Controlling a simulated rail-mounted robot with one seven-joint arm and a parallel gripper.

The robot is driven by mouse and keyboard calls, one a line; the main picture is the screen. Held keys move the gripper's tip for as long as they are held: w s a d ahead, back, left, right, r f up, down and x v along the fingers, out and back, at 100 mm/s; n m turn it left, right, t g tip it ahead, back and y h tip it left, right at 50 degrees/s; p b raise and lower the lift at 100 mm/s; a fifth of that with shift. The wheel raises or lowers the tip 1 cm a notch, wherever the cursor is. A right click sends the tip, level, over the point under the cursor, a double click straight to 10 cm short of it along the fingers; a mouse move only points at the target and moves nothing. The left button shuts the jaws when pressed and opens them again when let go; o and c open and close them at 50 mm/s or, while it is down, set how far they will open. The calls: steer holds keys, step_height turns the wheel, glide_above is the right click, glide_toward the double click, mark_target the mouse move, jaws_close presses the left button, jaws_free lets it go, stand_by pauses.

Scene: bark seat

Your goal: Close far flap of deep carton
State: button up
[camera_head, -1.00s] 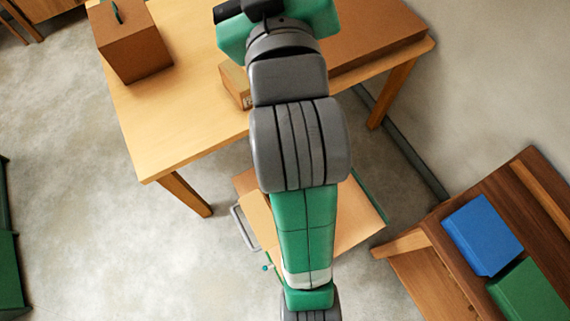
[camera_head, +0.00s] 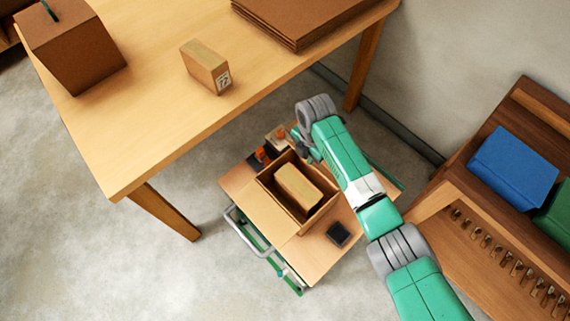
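The deep carton (camera_head: 334,203) stands on a small cart with its top open. A tan block-shaped package (camera_head: 297,186) shows inside it. A wide tan panel, which looks like an opened flap (camera_head: 268,215), spreads outward on the carton's lower-left side. I cannot clearly make out the far flap; that side is partly covered by my arm. My gripper (camera_head: 303,150) is down by the carton's upper edge, mostly hidden behind my wrist. I cannot tell whether its fingers touch the carton, or whether they are open.
The cart (camera_head: 312,268) also carries a small dark item (camera_head: 338,234) and orange-and-black items (camera_head: 262,155). A wooden table (camera_head: 150,130) stands behind, with a small box (camera_head: 206,67), a brown box (camera_head: 72,45) and flat cardboard (camera_head: 300,18). A wooden bench (camera_head: 490,215) with a blue bin (camera_head: 513,167) stands right.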

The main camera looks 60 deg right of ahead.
steer(key=f+b, duration=0.1)
steer(key=f, duration=0.1)
steer(key=f+b, duration=0.4)
steer(key=shift+s, duration=0.25)
stand_by(0.3)
step_height(320, 180, up, 6)
steer(key=p, duration=0.7)
stand_by(1.4)
stand_by(0.5)
